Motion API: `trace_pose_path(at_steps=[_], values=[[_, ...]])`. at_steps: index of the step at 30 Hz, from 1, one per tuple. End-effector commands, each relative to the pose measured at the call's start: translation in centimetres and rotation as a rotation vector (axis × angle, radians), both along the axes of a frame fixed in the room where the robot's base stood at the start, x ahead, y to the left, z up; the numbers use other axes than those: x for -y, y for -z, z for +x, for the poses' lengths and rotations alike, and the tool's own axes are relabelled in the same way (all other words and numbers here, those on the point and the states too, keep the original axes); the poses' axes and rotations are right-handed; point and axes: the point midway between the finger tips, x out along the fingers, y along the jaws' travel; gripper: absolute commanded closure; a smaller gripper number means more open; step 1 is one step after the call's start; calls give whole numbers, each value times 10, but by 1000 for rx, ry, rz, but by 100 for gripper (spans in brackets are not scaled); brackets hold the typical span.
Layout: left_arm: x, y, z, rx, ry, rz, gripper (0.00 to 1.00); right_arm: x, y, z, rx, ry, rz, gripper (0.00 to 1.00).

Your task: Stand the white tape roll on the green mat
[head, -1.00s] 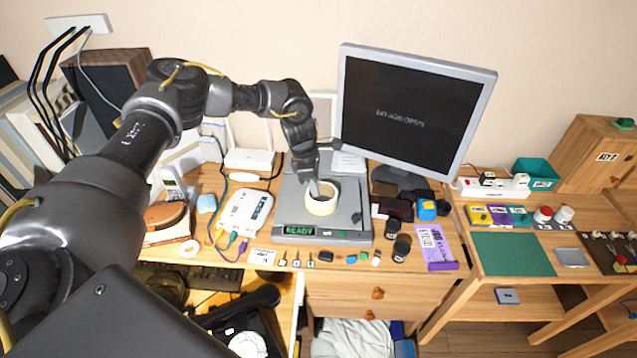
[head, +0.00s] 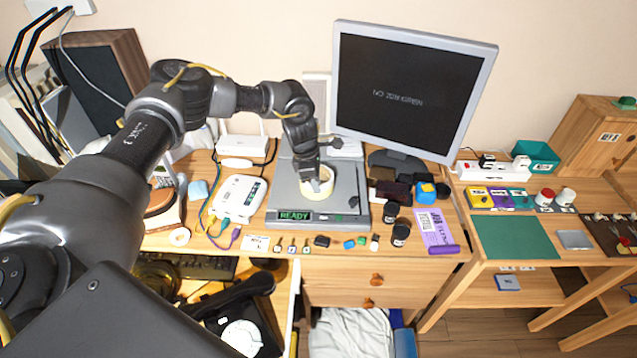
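The white tape roll (head: 318,187) is a cream-coloured ring on the grey machine with the green READY display, on the desk. My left gripper (head: 318,178) reaches down from above, with its fingers at the ring's opening and wall. Whether the fingers are closed on the wall is too small to tell. The green mat (head: 515,244) lies flat and bare on the lower wooden table at the right. My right gripper is not in view.
The grey machine (head: 351,209) sits below a monitor (head: 408,93). Black jars (head: 401,231) and a purple card (head: 434,231) lie between it and the mat. Coloured boxes (head: 499,198) stand behind the mat, and a grey square pad (head: 574,240) lies right of it.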

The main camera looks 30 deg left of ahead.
Motion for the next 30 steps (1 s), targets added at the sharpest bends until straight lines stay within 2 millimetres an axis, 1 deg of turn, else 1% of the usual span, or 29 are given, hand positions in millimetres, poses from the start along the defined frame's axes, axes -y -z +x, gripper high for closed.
trace_pose_path(at_steps=[14,20,30], values=[[0,-1,0,0,0,0,100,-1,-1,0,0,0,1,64],[0,-10,0,0,0,-1,100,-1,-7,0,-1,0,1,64],[0,-33,1,1,0,0,100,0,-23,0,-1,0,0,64]])
